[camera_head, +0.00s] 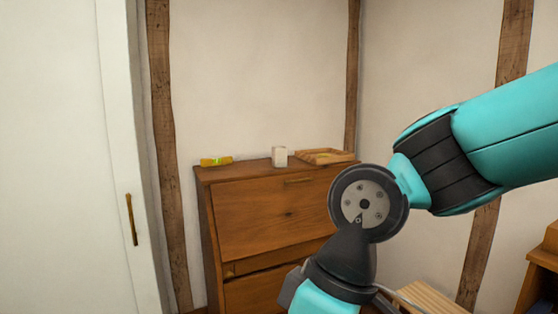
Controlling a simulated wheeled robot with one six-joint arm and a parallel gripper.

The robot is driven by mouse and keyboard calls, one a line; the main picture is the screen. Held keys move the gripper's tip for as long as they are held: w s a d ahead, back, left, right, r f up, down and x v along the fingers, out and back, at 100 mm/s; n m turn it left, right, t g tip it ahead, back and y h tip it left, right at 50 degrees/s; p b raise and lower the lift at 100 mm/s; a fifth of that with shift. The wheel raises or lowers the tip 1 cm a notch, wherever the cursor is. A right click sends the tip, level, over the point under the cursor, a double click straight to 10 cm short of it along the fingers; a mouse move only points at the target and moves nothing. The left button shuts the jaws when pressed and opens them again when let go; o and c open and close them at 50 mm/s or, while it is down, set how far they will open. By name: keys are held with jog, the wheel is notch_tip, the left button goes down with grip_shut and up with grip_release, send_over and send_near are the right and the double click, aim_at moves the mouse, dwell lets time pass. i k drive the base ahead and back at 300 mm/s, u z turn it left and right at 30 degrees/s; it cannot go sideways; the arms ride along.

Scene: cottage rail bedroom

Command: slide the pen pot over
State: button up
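A small white block-shaped pot (280,157), which I take to be the pen pot, stands upright on top of a brown wooden bureau (262,217). No pens can be made out in it. My teal and black arm crosses the right and lower middle of the view, in front of the bureau's right side. My gripper is not in view; the arm runs out past the bottom edge.
A yellow-green item (216,161) lies left of the pot on the bureau top. A shallow wooden tray (325,156) lies to its right. A white door (62,160) is at left. A slatted wooden piece (428,300) and wooden furniture (540,285) are at lower right.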

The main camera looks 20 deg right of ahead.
aim_at(279, 153)
jog(key=z, duration=0.4)
jog(key=i, duration=1.6)
jog(key=z, duration=0.35)
